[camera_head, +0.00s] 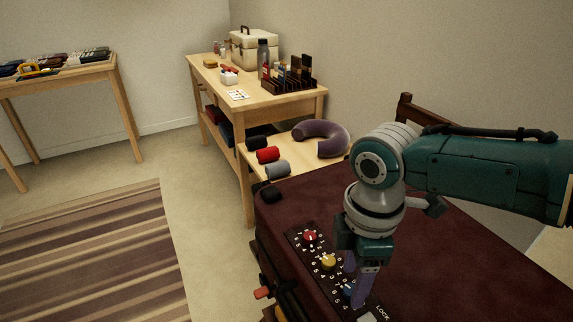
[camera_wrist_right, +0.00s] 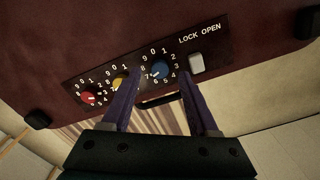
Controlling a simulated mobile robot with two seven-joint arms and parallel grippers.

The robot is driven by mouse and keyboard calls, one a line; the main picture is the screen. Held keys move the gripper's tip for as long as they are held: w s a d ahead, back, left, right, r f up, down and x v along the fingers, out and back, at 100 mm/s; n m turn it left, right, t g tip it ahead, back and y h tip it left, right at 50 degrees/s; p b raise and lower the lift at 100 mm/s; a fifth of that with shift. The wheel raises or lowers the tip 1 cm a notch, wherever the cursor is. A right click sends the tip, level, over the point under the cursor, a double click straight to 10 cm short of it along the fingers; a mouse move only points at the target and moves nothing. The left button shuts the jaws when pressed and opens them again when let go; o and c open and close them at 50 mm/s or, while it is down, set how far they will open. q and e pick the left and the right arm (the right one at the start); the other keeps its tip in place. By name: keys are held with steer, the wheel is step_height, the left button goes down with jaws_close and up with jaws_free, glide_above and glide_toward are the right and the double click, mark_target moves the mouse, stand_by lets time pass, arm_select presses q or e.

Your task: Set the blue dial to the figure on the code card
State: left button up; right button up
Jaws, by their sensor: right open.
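The blue dial (camera_wrist_right: 160,69) is on a black lock panel in the wrist view, at the end of the dial row nearest the lock slider. Its pale mark seems to point toward the 6–7 side; I cannot tell the exact figure. In the head view the blue dial (camera_head: 347,291) is partly hidden by my fingers. My right gripper (camera_head: 358,296) is open, pointing down, with one finger either side of the dial; I cannot tell whether they touch it. A small white card (camera_head: 238,95) with coloured marks, likely the code card, lies on the wooden table, too small to read. My left gripper is out of view.
The panel is on a dark red suitcase (camera_head: 440,270). A red dial (camera_head: 310,236) and a yellow dial (camera_head: 328,262) sit close beside the blue one. The pale lock slider (camera_wrist_right: 196,64) is on the other side. A bench behind holds rolls and a purple neck pillow (camera_head: 322,138).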

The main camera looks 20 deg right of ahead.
mark_target(351, 289)
step_height(351, 289, up, 8)
steer(key=p, duration=0.2)
stand_by(0.3)
